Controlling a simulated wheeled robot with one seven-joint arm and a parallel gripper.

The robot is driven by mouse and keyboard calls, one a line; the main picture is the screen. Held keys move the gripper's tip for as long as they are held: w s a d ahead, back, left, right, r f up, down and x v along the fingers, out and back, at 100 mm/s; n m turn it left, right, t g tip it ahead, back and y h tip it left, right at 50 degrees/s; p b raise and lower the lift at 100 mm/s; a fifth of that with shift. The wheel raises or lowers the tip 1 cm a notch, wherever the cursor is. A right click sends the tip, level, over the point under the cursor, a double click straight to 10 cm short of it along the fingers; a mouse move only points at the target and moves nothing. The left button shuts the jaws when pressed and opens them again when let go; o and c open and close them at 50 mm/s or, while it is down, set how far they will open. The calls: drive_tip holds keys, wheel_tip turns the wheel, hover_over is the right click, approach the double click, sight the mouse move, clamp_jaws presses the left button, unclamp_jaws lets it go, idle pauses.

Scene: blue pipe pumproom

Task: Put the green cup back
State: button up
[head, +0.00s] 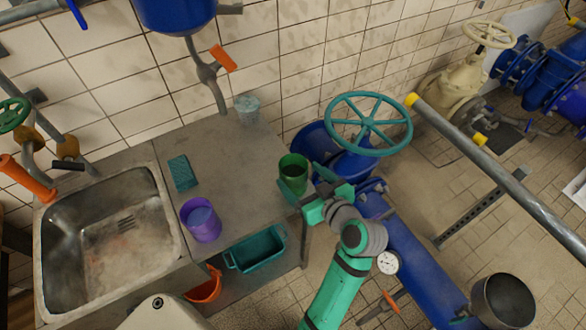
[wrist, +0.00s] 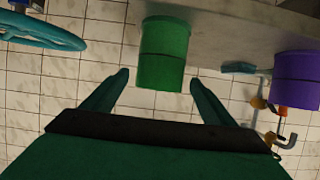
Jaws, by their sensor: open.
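The green cup (head: 293,174) stands upright at the right edge of the grey counter (head: 225,160). My gripper (head: 314,192) is open beside it, at the counter's right end. In the wrist view the green cup (wrist: 164,55) lies ahead, centred between the two spread fingers of my gripper (wrist: 158,85). I cannot tell whether the fingers touch it; a gap shows on each side. No other holder for the cup is clearly marked in view.
A purple cup (head: 201,220), a teal sponge (head: 183,172) and a pale speckled cup (head: 248,109) stand on the counter. A steel sink (head: 60,245) is at left. A teal handwheel (head: 368,124) and blue pipes (head: 405,255) crowd the right side.

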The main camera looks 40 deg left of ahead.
drive_tip(key=shift+v, duration=1.85)
drive_tip(key=s+d+f+m+t+h, duration=0.4)
drive_tip(key=d+f+m, duration=0.2)
drive_tip(key=d+f, duration=0.1)
drive_tip(key=s+d+f+m+t+h, duration=0.3)
drive_tip(key=d+f+m+h, duration=0.1)
drive_tip(key=d+f+m, duration=0.3)
drive_tip(key=s+d+r+t+h, duration=0.1)
drive_tip(key=s+d, duration=0.3)
drive_tip(key=s, duration=0.4)
drive_tip(key=s+d+r+t+h, duration=0.2)
drive_tip(key=s+d+r+h, duration=0.1)
drive_tip(key=s, duration=0.6)
drive_tip(key=shift+d+r+m+h, duration=0.3)
drive_tip(key=shift+d+r, duration=0.45)
drive_tip(key=shift+d, duration=0.25)
